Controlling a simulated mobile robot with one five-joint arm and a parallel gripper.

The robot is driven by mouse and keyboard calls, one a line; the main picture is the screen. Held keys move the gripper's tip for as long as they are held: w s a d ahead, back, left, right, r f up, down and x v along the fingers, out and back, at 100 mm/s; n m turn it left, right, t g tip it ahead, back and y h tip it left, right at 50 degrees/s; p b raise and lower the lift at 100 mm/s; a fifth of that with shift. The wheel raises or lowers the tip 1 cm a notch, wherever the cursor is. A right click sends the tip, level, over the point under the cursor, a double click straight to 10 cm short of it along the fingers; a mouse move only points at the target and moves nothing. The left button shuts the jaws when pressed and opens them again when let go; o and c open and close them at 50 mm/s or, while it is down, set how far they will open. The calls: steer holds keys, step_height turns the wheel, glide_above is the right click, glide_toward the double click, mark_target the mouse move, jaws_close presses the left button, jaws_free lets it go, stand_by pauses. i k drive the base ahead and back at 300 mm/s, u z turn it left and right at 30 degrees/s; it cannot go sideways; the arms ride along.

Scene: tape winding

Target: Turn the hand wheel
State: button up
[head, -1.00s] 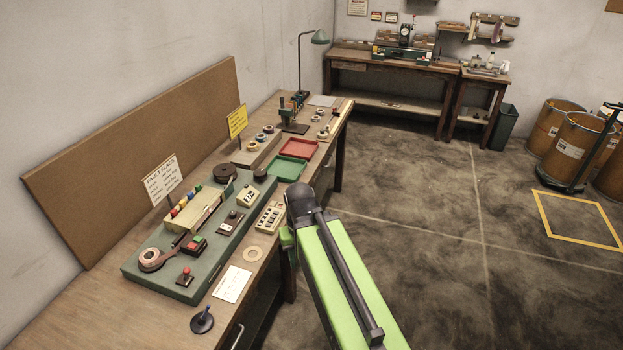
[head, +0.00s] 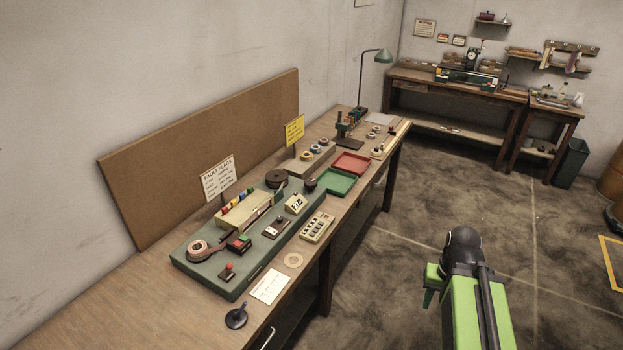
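A green tape-winding machine base (head: 213,284) lies on the wooden bench. A dark reel (head: 276,178) and a tape roll (head: 197,248) sit on it. A small dark round piece (head: 310,186) stands at its far right end. A dark disc with an upright handle (head: 236,318) stands on the bench near the front edge. I cannot tell for sure which round part is the hand wheel. My gripper (head: 430,288) is at the lower right, over the floor beside the bench and apart from everything on it. My own arm partly hides it, and its fingers do not show clearly.
Red (head: 351,163) and green (head: 336,183) trays are farther back. A brown board (head: 205,155) leans on the wall. The floor (head: 400,265) right of the bench is clear.

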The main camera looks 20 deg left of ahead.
mark_target(310, 184)
steer(key=u, duration=0.4)
steer(key=i, duration=1.7)
steer(key=u, duration=0.45)
steer(key=k, duration=0.6)
steer(key=u, duration=0.25)
steer(key=i, duration=0.75)
steer(key=z, duration=0.05)
